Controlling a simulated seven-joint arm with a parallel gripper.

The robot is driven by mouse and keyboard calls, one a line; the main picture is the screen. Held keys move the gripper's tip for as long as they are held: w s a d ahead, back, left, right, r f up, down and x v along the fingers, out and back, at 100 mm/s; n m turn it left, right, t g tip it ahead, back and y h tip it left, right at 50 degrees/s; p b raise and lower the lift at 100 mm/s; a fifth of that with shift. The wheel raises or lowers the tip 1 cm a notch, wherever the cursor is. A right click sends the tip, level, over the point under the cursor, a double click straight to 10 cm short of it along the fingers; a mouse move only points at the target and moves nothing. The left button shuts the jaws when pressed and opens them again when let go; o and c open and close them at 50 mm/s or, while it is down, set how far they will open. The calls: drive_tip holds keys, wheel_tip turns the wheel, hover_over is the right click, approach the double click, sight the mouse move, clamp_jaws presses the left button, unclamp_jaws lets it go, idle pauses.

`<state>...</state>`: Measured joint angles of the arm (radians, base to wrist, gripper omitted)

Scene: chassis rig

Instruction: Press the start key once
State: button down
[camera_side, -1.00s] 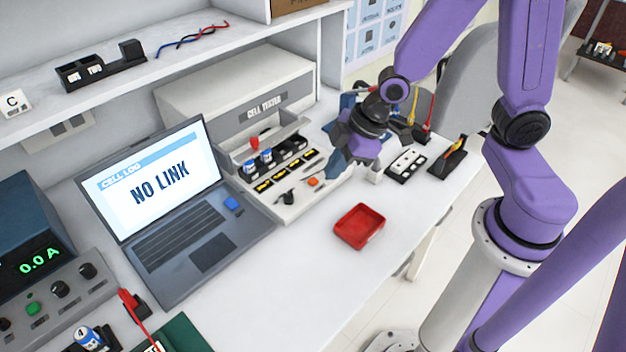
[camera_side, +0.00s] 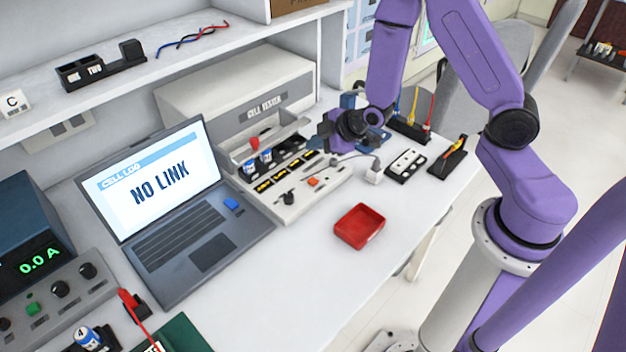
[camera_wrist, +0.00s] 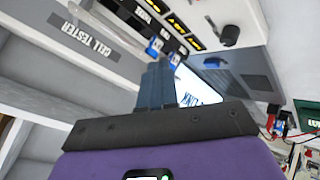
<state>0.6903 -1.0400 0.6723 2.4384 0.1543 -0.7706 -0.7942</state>
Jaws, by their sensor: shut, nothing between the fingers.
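The cell tester (camera_side: 225,90) stands at the back of the bench, with a sloped panel in front. An orange-red key (camera_side: 313,182) sits near the panel's right end, beside a black knob (camera_side: 287,198); I cannot read a start label on it. My gripper (camera_side: 324,144) is above the right end of the tester's battery rows, behind the orange-red key and apart from it. In the wrist view its dark fingers (camera_wrist: 160,72) are together and empty. The black knob (camera_wrist: 230,36) shows there at upper right; the orange-red key cannot be made out.
A laptop (camera_side: 195,260) reading NO LINK is left of the panel. A red tray (camera_side: 360,226) lies in front. A white plug (camera_side: 374,176) with a grey cable and a black-and-white block (camera_side: 405,165) are to the right. A green button (camera_side: 33,308) is on the supply at left.

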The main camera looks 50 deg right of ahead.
sight(316, 182)
drive_tip(key=shift+f, duration=0.1)
drive_tip(key=shift+f, duration=4.3)
drive_tip(key=shift+f, duration=0.15)
drive_tip(key=shift+f, duration=0.3)
drive_tip(key=shift+f, duration=0.45)
drive_tip(key=shift+r, duration=0.9)
drive_tip(key=shift+r, duration=0.1)
drive_tip(key=shift+r, duration=2.4)
